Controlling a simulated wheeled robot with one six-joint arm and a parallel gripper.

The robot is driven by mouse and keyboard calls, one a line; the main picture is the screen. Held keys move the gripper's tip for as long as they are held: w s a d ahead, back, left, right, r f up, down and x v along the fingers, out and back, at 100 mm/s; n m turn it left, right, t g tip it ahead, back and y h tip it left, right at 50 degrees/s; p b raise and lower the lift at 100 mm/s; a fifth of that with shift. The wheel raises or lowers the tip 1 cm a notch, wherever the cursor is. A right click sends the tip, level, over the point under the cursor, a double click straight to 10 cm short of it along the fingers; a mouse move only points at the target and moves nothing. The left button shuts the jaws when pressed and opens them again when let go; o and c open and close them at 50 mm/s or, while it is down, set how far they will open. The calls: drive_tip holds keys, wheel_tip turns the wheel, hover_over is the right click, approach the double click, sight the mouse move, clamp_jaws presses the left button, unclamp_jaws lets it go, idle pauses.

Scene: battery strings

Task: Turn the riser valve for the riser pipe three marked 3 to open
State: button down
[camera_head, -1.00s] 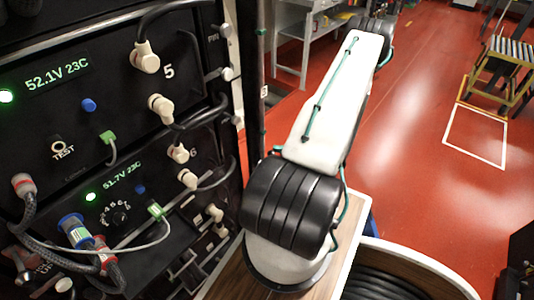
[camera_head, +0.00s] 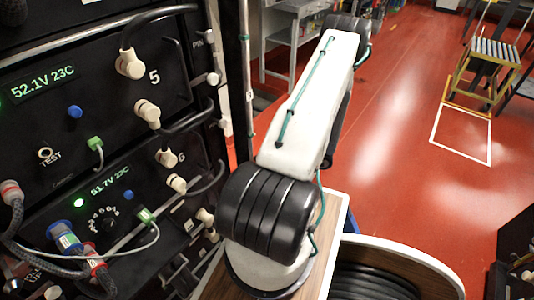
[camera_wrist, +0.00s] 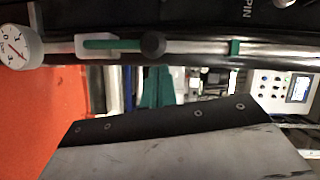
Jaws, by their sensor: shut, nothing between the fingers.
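In the wrist view a grey pipe (camera_wrist: 198,47) runs across the top of the picture. A green lever handle (camera_wrist: 112,44) with a black round knob (camera_wrist: 153,45) at its right end lies roughly along the pipe. I see no number 3 on it. The head view shows an upright pipe (camera_head: 247,85) beside the rack; my arm hides my gripper there.
A white round gauge (camera_wrist: 16,46) sits at the pipe's left end. The black battery rack (camera_head: 60,125) with plugs and cables fills the left of the head view. A yellow step stool (camera_head: 490,65) stands on the red floor (camera_head: 400,130), which is clear in the middle.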

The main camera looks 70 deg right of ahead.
drive_tip(key=s+d+r, duration=0.1)
drive_tip(key=s+d, duration=0.4)
drive_tip(key=s, duration=0.5)
drive_tip(key=shift+r, duration=0.15)
drive_tip(key=shift+d, duration=0.1)
